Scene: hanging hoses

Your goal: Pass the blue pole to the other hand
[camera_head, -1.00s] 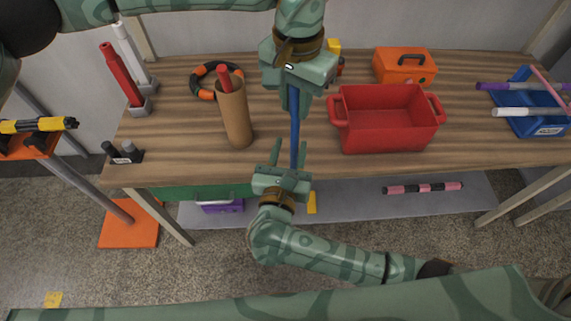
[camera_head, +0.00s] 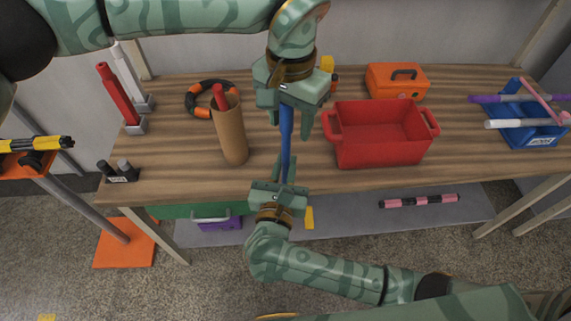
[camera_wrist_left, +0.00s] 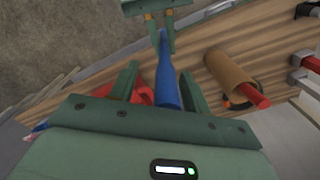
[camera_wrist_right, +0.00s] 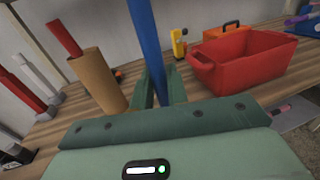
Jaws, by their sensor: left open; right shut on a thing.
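The blue pole (camera_head: 286,138) stands roughly upright between my two grippers, in front of the table. My right gripper (camera_head: 283,184) is below and is shut on the pole's lower end. In the right wrist view the pole (camera_wrist_right: 147,45) rises from between the right fingers (camera_wrist_right: 158,92). My left gripper (camera_head: 287,122) is above, pointing down, with its fingers open on either side of the pole's upper part. In the left wrist view the pole (camera_wrist_left: 167,80) lies between the spread left fingers (camera_wrist_left: 160,84), with gaps beside it.
A cardboard tube (camera_head: 231,135) holding a red rod stands left of the pole. A red bin (camera_head: 381,150) is close on the right. An orange toolbox (camera_head: 397,82), a black-and-orange ring (camera_head: 199,111) and a blue rack (camera_head: 535,133) are also on the table (camera_head: 200,180).

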